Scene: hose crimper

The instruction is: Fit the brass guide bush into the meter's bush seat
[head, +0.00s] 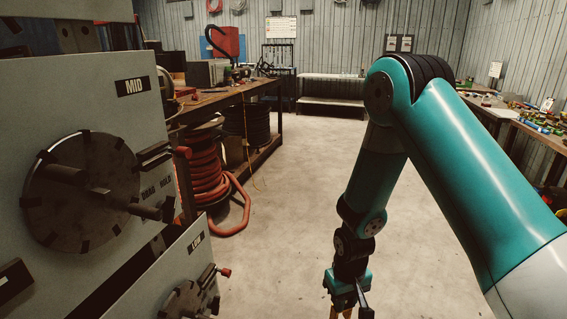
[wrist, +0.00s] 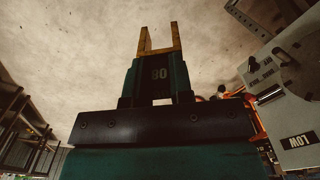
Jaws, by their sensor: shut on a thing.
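My gripper (head: 348,303) hangs low over the floor at the bottom of the head view, and its lower end is partly cut off. I cannot tell exactly where the jaws end and the block begins. I cannot make out the brass guide bush, the meter or its bush seat in either view.
A grey machine panel marked MID (head: 95,95) with a round dark head stands close at left. A lower panel marked LOW (head: 165,265) is below it and also shows in the wrist view (wrist: 292,105). A red hose coil (head: 205,172) lies under a workbench. The middle floor is clear.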

